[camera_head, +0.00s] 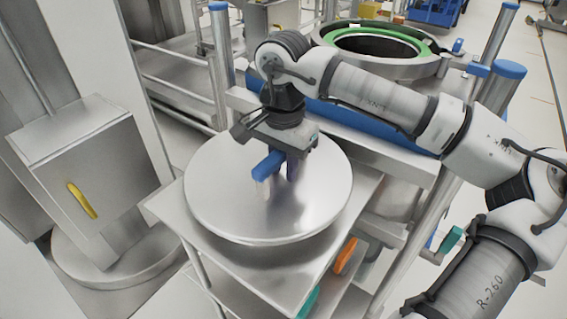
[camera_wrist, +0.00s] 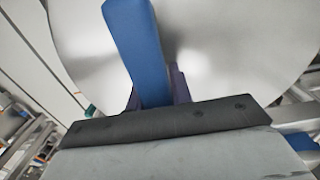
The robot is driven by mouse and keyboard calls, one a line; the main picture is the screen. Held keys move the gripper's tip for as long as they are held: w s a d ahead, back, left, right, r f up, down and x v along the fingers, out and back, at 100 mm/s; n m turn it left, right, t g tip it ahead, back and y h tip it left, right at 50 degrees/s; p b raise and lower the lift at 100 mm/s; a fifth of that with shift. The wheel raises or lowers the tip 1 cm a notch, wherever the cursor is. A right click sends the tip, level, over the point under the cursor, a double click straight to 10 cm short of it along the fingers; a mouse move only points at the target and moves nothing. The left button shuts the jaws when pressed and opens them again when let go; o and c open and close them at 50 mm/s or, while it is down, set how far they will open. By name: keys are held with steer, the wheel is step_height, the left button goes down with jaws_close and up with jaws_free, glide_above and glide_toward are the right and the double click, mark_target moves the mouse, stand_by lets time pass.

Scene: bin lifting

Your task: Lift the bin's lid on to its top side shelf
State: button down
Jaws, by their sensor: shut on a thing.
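The bin's lid (camera_head: 225,205) is a round, shiny metal disc with a blue handle (camera_head: 266,166) on top. My gripper (camera_head: 278,176) points down at the lid's middle and is shut on the handle. The wrist view shows the blue handle (camera_wrist: 135,40) between my dark fingers, with the lid (camera_wrist: 230,45) below. The lid is over the flat metal side shelf (camera_head: 165,206), roughly level; I cannot tell whether it touches. The bin (camera_head: 428,54) stands open behind, with a green ring around its dark mouth.
A grey box with a yellow handle (camera_head: 82,200) stands left of the shelf. An orange-handled item (camera_head: 344,255) and a teal one (camera_head: 308,302) show below the shelf.

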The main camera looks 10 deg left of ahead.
steer(key=shift+r, duration=0.1)
steer(key=c, duration=1.3)
jaws_free()
steer(key=shift+o, duration=0.7)
step_height(320, 180, up, 14)
steer(key=shift+f, duration=0.1)
